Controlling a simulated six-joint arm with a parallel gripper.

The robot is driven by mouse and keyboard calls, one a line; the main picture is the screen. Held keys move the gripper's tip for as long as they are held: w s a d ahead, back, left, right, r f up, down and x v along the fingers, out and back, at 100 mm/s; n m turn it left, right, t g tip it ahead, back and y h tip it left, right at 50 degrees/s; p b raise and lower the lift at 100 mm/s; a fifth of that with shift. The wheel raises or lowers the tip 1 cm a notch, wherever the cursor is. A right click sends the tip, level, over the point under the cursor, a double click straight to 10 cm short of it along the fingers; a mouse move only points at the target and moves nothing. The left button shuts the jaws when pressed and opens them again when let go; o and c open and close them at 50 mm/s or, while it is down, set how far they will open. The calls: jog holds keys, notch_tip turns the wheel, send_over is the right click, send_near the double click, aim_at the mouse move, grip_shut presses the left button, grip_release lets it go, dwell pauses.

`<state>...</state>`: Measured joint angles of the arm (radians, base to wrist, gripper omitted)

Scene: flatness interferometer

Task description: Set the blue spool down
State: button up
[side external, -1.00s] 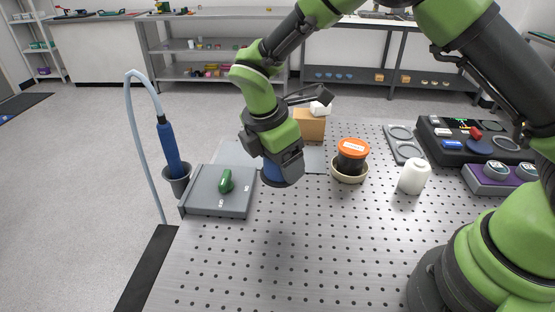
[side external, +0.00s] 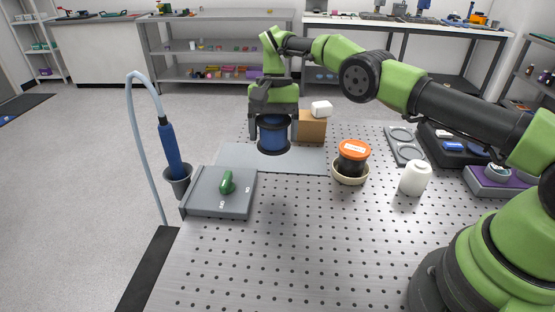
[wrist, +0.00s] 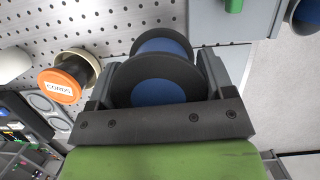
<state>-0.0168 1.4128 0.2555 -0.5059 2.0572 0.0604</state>
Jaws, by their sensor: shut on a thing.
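The blue spool (side external: 273,134) has black flanges and a blue middle. My gripper (side external: 273,118) is shut on it and holds it upright, pointing down, over the flat grey plate at the back of the table. In the wrist view the spool (wrist: 158,85) fills the space between the two fingers of my gripper (wrist: 157,88). Whether its bottom touches the plate or hangs just above it, I cannot tell.
A flat grey plate (side external: 235,157) lies below. A grey box with a green handle (side external: 227,182) is front left. The front perforated table is clear.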

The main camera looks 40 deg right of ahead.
jog(key=m, duration=0.2)
jog(key=w+d+m+t, duration=0.1)
jog(key=m, duration=0.1)
jog(key=shift+w+r+m+y, duration=0.1)
jog(key=shift+w+m+y, duration=0.1)
jog(key=shift+m+y, duration=0.15)
jog(key=w+d+m+t+h, duration=0.2)
jog(key=w+d+m+t, duration=0.25)
jog(key=m, duration=1.25)
jog(key=shift+y, duration=0.35)
notch_tip(320, 180, down, 9)
jog(key=shift+s+f, duration=0.15)
jog(key=o, duration=1.1)
jog(key=shift+f, duration=0.15)
